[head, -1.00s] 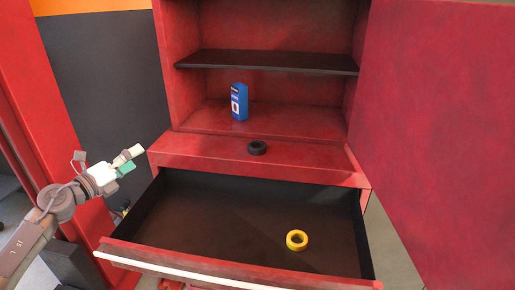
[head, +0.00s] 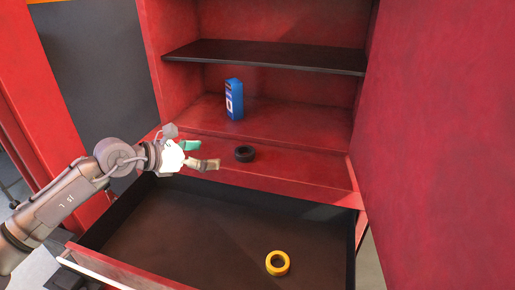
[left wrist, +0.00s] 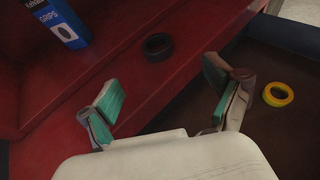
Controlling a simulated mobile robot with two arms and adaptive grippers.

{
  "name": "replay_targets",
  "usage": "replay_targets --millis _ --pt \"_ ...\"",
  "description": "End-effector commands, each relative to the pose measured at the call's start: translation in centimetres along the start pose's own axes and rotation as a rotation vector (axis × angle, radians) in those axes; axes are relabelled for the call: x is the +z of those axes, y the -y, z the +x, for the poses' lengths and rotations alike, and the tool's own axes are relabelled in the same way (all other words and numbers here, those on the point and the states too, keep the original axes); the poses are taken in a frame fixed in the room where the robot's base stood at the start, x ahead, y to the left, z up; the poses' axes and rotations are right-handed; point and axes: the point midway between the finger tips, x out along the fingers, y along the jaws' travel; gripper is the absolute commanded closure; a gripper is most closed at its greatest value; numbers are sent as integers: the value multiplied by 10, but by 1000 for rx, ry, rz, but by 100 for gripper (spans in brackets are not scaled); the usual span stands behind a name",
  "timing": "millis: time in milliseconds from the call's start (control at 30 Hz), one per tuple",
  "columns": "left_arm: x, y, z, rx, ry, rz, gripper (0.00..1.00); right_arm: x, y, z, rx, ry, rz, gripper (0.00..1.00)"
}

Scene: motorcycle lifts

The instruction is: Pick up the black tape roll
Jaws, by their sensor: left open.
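The black tape roll (head: 245,154) lies flat on the red ledge of the cabinet, above the open drawer. It also shows in the left wrist view (left wrist: 158,47), ahead of my fingers and roughly between their directions. My left gripper (head: 203,155) is open and empty, just left of the roll in the head view and apart from it. Its two fingers with green pads stand wide in the left wrist view (left wrist: 168,98). My right gripper is in neither view.
A yellow tape roll (head: 277,263) lies in the open dark drawer (head: 180,235) below the ledge. A blue box (head: 234,99) stands on the cabinet floor behind the black roll. A dark shelf (head: 265,56) hangs above. A red door panel (head: 440,140) fills the right side.

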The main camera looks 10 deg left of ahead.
Motion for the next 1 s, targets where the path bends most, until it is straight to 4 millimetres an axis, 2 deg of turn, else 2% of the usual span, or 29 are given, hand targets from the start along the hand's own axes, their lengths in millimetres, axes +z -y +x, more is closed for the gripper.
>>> replay_targets --millis 333,567,733,900,1000 --pt "4 1 64 -3 3 -5 10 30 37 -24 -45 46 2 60" --pt "2 0 83 -2 2 -4 10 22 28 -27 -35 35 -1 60" --pt "8 -4 103 -2 3 -6 10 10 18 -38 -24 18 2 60" --pt "6 -5 126 -3 2 -5 10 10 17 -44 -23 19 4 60" --pt "5 -5 132 -2 2 -4 10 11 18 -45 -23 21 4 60"
